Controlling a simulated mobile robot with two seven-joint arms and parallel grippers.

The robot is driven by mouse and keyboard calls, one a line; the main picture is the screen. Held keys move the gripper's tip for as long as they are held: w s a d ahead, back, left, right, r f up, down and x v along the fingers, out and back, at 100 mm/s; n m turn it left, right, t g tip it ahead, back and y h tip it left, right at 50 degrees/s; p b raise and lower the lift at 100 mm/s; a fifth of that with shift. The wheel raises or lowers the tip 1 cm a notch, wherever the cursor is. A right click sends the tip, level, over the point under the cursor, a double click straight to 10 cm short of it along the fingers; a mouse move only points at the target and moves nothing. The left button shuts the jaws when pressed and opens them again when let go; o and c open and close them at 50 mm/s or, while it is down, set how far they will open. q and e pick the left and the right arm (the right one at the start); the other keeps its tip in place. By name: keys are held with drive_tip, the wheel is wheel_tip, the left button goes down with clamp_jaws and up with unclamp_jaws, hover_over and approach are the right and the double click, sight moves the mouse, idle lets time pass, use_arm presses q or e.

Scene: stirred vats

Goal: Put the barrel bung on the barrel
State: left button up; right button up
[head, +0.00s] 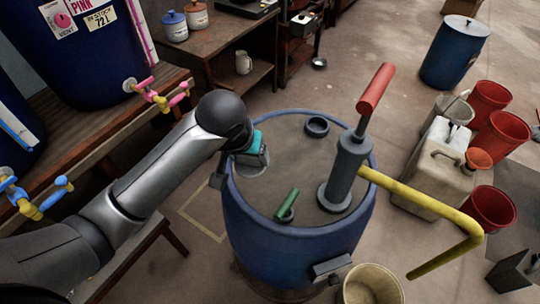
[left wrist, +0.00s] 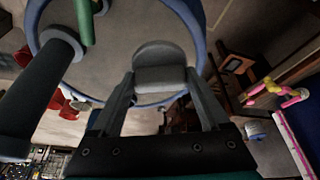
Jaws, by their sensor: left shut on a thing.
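The blue barrel (head: 285,245) stands upright in the middle of the head view, with a grey top. A dark raised ring (head: 317,126) sits near the far edge of its top. My left gripper (head: 256,162) is above the left part of the top, pointing down. It also shows in the left wrist view (left wrist: 162,88), its two fingers shut on the grey, round barrel bung (left wrist: 160,66). In the head view the bung is largely hidden by the gripper, and its height above the top is hard to tell. My right gripper is out of view.
A grey pump (head: 345,170) with a red handle (head: 375,88) and yellow spout (head: 430,210) stands on the barrel top. A green rod (head: 287,203) leans at a small fitting there. A beige bucket (head: 371,286) is in front. Red buckets (head: 488,103) and a jerrycan (head: 430,165) stand right.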

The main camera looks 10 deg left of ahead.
use_arm(q)
drive_tip(key=w+d+r+p, duration=0.2)
drive_tip(key=w+r, duration=0.8)
drive_tip(key=w, duration=0.1)
drive_tip(key=f+b, duration=0.1)
drive_tip(key=f, duration=0.5)
drive_tip(key=f+b, duration=0.2)
drive_tip(key=f, duration=0.5)
drive_tip(key=f+b, duration=0.2)
drive_tip(key=f, duration=0.4)
drive_tip(key=shift+w+a+f, duration=0.25)
drive_tip(key=shift+f, duration=0.2)
drive_tip(key=o, duration=1.2)
drive_tip(key=p+v, duration=0.3)
drive_tip(key=v, duration=0.9)
drive_tip(key=shift+s+d+r+p, duration=0.1)
drive_tip(key=shift+r+p, duration=0.1)
drive_tip(key=shift+p, duration=0.2)
